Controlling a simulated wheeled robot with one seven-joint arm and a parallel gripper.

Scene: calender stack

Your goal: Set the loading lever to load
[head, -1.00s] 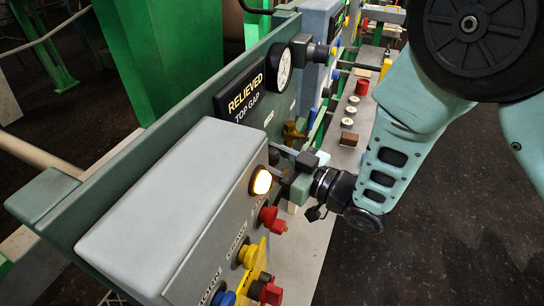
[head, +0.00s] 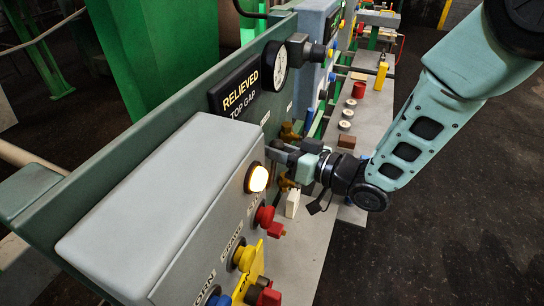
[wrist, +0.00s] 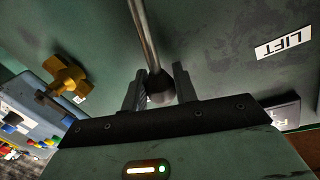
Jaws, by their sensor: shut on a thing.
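The loading lever shows in the wrist view as a metal rod with a dark ball knob (wrist: 158,86) at its end, in front of the green panel. My gripper (wrist: 158,83) is shut on the knob, one finger on each side of it. In the head view my gripper (head: 277,150) is at the panel, just past the grey box, and mostly hides the lever. A "LIFT" label (wrist: 284,46) is on the panel to the right of the lever in the wrist view. A second label (wrist: 283,115) is partly hidden by my gripper.
The sign reads "RELIEVED TOP GAP" (head: 240,92), beside a round gauge (head: 273,68). The grey box (head: 165,205) carries a lit lamp (head: 257,178) and coloured knobs close to my gripper. Brass handles (head: 290,131) are near it. The floor at the right is clear.

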